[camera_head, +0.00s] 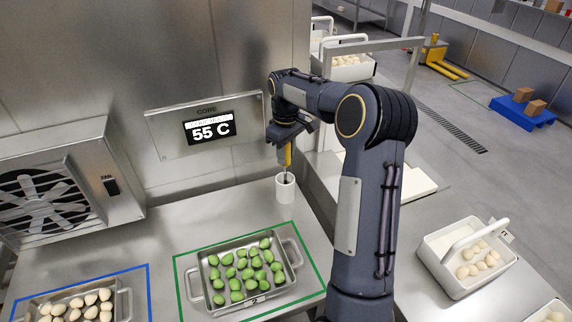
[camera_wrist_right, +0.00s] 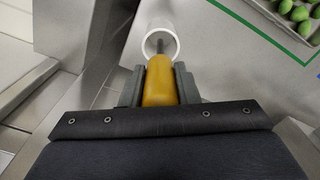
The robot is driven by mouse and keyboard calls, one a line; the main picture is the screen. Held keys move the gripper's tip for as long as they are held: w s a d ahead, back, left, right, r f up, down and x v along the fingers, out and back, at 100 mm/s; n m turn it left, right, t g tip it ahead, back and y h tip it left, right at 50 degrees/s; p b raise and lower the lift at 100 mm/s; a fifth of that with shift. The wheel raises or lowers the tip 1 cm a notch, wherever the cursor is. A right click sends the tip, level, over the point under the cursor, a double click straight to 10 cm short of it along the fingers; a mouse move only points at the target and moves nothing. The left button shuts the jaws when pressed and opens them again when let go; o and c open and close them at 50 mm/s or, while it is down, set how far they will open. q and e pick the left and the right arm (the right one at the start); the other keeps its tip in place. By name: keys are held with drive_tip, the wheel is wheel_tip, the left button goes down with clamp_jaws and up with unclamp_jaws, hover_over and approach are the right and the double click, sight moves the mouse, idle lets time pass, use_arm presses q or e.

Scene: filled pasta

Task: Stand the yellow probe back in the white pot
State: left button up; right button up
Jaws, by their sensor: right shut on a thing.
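The yellow probe (camera_head: 286,157) is held upright in my right gripper (camera_head: 284,145), just above the white pot. Its thin dark tip shows at or inside the pot's mouth. The white pot (camera_head: 285,190) stands on the steel counter below the display. In the right wrist view, the yellow probe handle (camera_wrist_right: 159,82) sits between the two fingers of the right gripper (camera_wrist_right: 160,88). Its metal stem lies over the opening of the white pot (camera_wrist_right: 173,36). I cannot tell how deep the tip is. My left gripper is not in view.
A tray of green pasta (camera_head: 219,307) lies inside a green outline in front of the pot. A tray of pale pasta (camera_head: 127,304) is at the front left. A fan unit (camera_head: 112,150) stands left. A wall display (camera_head: 170,143) reads 55 C. A white crate (camera_head: 450,281) is at the right.

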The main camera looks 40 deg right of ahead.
sight(285, 166)
drive_tip(key=shift+f, duration=1.85)
drive_tip(key=shift+f, duration=0.2)
drive_tip(key=o, duration=1)
